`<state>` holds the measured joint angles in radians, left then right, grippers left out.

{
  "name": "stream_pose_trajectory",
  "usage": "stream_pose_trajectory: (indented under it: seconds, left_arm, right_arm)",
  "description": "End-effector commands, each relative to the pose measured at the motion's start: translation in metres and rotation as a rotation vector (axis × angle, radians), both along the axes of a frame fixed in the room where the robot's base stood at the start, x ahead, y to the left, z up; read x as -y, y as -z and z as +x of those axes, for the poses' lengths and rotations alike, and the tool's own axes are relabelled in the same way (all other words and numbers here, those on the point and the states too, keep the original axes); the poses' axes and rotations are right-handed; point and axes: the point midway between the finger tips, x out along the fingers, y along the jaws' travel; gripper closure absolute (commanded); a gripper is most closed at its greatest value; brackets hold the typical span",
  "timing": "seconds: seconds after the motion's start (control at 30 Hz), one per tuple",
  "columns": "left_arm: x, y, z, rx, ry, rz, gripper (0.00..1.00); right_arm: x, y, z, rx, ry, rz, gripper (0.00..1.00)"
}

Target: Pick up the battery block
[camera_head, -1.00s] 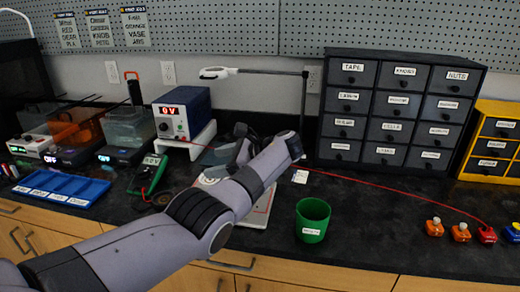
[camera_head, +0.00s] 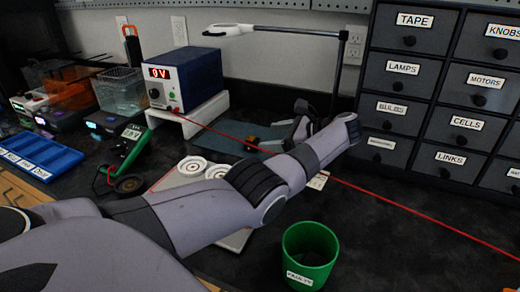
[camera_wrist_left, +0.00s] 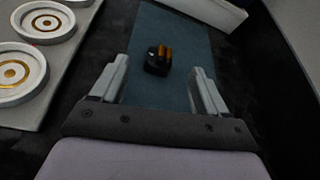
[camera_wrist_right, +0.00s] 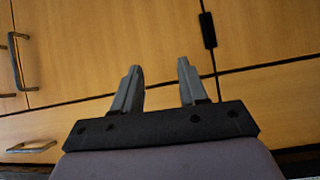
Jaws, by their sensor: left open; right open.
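The small dark block with orange-brown posts, which looks like the battery block (camera_wrist_left: 157,62), stands on a teal mat (camera_wrist_left: 178,36) in the left wrist view. In the head view the block (camera_head: 251,141) shows small, beside my left gripper. My left gripper (camera_wrist_left: 160,66) is open, with one finger on each side of the block in the picture. The block is slightly beyond or level with the fingertips; I cannot tell the height gap. My right gripper (camera_wrist_right: 156,63) is open and empty before wooden cabinet fronts.
A grey board with round white pads (camera_wrist_left: 44,22) lies left of the mat. A red wire (camera_head: 400,200) crosses the bench. A green cup (camera_head: 310,256) stands in front, labelled drawers (camera_head: 440,90) at right.

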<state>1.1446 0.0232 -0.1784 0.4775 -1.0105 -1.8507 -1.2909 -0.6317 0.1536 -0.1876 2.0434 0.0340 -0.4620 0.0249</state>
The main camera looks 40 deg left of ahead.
Motion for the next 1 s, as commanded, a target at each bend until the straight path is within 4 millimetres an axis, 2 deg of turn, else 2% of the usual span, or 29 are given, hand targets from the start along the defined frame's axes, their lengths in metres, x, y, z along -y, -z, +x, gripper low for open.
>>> stream_pose_trajectory:
  seconds: [0.27,0.53,0.8,0.87,1.0]
  left_arm:
    - [-0.023,0.012,-0.005,-0.001,-0.003,0.0,0.25]
    - [-0.057,0.029,-0.011,-0.001,-0.003,0.001,0.25]
    - [-0.062,0.031,-0.012,-0.001,-0.001,0.001,0.25]
    - [-0.062,0.031,-0.012,-0.001,-0.001,0.001,0.42]
    - [-0.062,0.031,-0.012,-0.001,-0.001,0.001,0.87]
  right_arm:
    - [0.001,0.003,-0.004,-0.011,-0.002,-0.003,0.57]
    - [0.002,0.008,-0.005,-0.013,0.0,-0.003,0.57]
    - [0.001,0.006,-0.003,-0.008,0.005,0.002,0.57]
    - [0.001,0.006,-0.002,-0.006,0.005,0.002,0.57]
    - [0.001,0.005,-0.001,-0.003,0.006,0.002,0.57]
